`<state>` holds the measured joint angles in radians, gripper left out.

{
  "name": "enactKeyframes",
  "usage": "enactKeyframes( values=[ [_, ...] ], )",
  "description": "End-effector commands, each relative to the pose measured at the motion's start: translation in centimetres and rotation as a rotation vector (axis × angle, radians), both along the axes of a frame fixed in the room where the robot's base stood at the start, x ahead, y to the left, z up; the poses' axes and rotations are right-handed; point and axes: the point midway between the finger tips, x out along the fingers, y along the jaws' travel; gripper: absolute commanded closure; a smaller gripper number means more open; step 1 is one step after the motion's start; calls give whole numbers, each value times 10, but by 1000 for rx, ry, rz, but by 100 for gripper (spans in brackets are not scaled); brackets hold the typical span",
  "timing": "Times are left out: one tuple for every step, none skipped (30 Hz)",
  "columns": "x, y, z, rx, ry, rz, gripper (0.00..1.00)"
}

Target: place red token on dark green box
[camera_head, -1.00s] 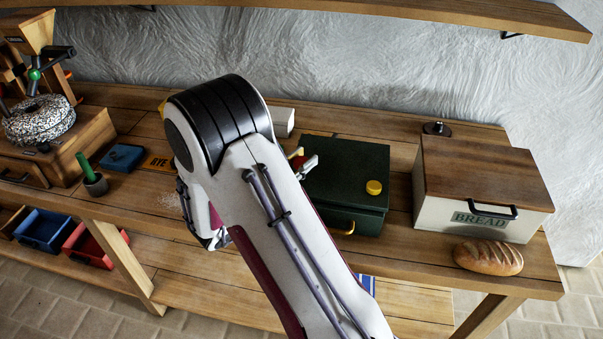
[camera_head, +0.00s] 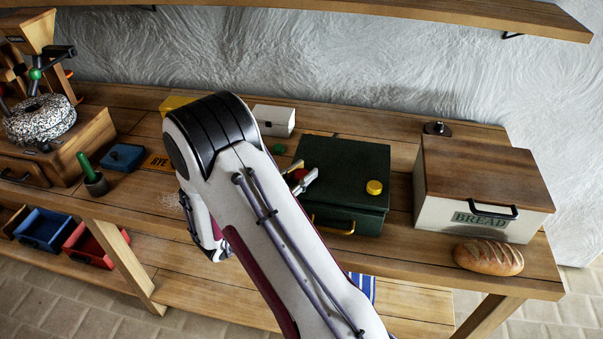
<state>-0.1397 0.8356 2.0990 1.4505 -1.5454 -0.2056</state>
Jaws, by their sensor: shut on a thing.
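The dark green box (camera_head: 345,170) stands on the bench right of my arm, lid shut, with a brass handle on its front. A yellow token (camera_head: 374,187) lies on its lid at the right. My gripper (camera_head: 304,180) is at the left part of the box top, mostly hidden behind my arm; only its finger ends show. It is shut on the red token (camera_head: 299,174), which shows as a small red patch by the fingers. I cannot tell whether the token touches the lid.
A white bread bin (camera_head: 440,205) with a wooden lid and a loaf (camera_head: 488,257) are at the right. A small white box (camera_head: 274,120) and a green token (camera_head: 279,149) lie behind my arm. A blue box (camera_head: 122,157) and a mill (camera_head: 70,145) are at the left.

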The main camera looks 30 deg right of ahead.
Motion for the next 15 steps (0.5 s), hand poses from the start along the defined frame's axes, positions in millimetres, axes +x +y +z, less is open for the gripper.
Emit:
enactKeyframes(
  values=[
    [0, 0, -1, 0, 0, 0, 86],
    [0, 0, -1, 0, 0, 0, 86],
    [0, 0, -1, 0, 0, 0, 86],
    [0, 0, -1, 0, 0, 0, 86],
    [0, 0, -1, 0, 0, 0, 86],
    [0, 0, -1, 0, 0, 0, 86],
    [0, 0, -1, 0, 0, 0, 86],
    [0, 0, -1, 0, 0, 0, 86],
    [0, 0, -1, 0, 0, 0, 86],
    [0, 0, -1, 0, 0, 0, 86],
    [0, 0, -2, 0, 0, 0, 86],
    [0, 0, -3, 0, 0, 0, 86],
    [0, 0, -3, 0, 1, 0, 86],
    [0, 0, -4, 0, 1, 0, 86],
    [0, 0, -4, 0, 0, 0, 71]
  ],
)
